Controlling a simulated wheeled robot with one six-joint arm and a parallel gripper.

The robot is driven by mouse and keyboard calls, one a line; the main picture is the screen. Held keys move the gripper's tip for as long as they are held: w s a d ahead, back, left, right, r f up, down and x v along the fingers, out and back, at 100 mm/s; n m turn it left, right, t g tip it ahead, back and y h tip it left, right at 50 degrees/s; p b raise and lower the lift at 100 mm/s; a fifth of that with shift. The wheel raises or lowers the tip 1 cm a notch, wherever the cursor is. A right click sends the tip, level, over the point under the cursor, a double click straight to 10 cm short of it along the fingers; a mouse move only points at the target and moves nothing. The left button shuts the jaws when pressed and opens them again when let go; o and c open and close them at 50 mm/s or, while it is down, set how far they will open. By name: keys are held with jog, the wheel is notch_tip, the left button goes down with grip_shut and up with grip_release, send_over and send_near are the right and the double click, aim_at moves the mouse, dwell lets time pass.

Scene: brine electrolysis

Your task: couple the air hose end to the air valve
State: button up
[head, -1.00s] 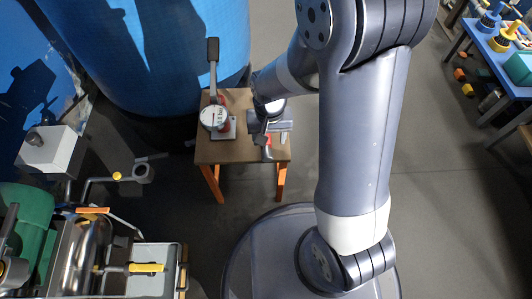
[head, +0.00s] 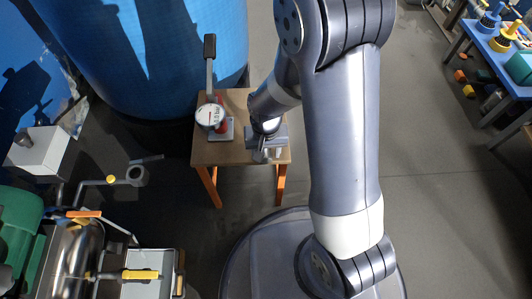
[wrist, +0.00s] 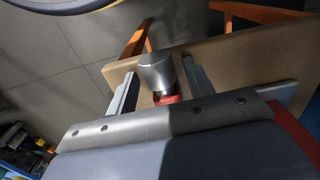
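A silver cylindrical end piece with a red collar, which looks like the air hose end (wrist: 156,72), is between my gripper's fingers in the wrist view. My gripper (wrist: 160,88) is open, with a finger on each side of the piece and small gaps visible. In the head view my gripper (head: 266,152) is low over the right part of a small wooden table and hides most of the piece. No hose can be made out. A pipe with a round open end and a yellow mark (head: 136,176) stands at the left; I cannot tell whether it is the air valve.
A gauge with a long black-handled lever (head: 210,115) stands on the left of the wooden table (head: 215,153). A large blue tank (head: 150,50) rises behind it. Machinery with a green drum (head: 20,225) is at lower left.

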jog(key=c, duration=1)
jog(key=shift+r, duration=0.1)
